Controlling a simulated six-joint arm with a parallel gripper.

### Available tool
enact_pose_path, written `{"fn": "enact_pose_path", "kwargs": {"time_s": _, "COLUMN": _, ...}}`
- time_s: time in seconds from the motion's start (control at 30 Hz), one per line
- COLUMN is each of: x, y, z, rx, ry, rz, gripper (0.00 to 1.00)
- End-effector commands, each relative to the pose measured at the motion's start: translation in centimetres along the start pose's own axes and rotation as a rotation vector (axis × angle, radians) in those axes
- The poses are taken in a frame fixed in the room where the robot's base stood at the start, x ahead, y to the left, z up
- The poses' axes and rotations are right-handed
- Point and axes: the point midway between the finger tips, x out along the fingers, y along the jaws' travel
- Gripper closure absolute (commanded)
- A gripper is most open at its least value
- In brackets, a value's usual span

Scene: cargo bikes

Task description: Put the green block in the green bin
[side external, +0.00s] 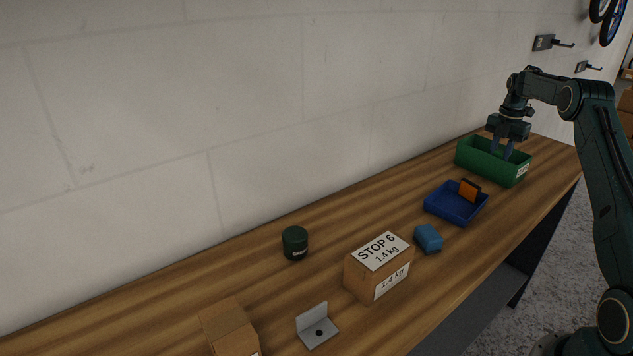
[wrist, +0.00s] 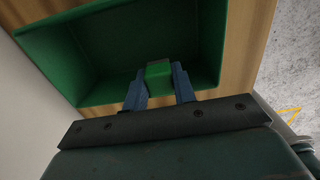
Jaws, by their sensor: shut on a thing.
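The green bin (side external: 478,161) stands at the far right end of the wooden bench in the side view. It fills the upper part of the wrist view (wrist: 92,64), open side toward me. My gripper (side external: 502,150) points down over the bin, its fingertips at about the rim or inside. In the wrist view my gripper (wrist: 158,84) is shut on the green block (wrist: 159,72), held between the two blue fingers. The block is hidden in the side view. I cannot tell whether it touches the bin floor.
A blue tray (side external: 445,207) with an orange and black piece (side external: 469,191) sits in front of the bin. A blue block (side external: 428,239), a STOP 6 carton (side external: 365,277), a dark green canister (side external: 295,243), a metal bracket (side external: 316,328) and another carton (side external: 227,326) lie further left. A wall runs behind.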

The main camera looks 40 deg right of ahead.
Motion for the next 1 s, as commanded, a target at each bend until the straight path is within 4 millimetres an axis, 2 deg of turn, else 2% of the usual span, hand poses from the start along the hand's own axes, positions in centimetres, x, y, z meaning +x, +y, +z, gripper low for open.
{"fn": "enact_pose_path", "kwargs": {"time_s": 0.37, "x": 1.4, "y": 0.0, "z": 0.0, "rx": 0.000, "ry": 0.000, "rz": 0.000, "gripper": 0.95}}
{"fn": "enact_pose_path", "kwargs": {"time_s": 0.7, "x": 4.7, "y": 0.0, "z": 0.0, "rx": 0.000, "ry": 0.000, "rz": 0.000, "gripper": 0.95}}
{"fn": "enact_pose_path", "kwargs": {"time_s": 1.0, "x": 4.8, "y": 0.0, "z": 0.0, "rx": 0.000, "ry": -0.001, "rz": 0.001, "gripper": 0.95}}
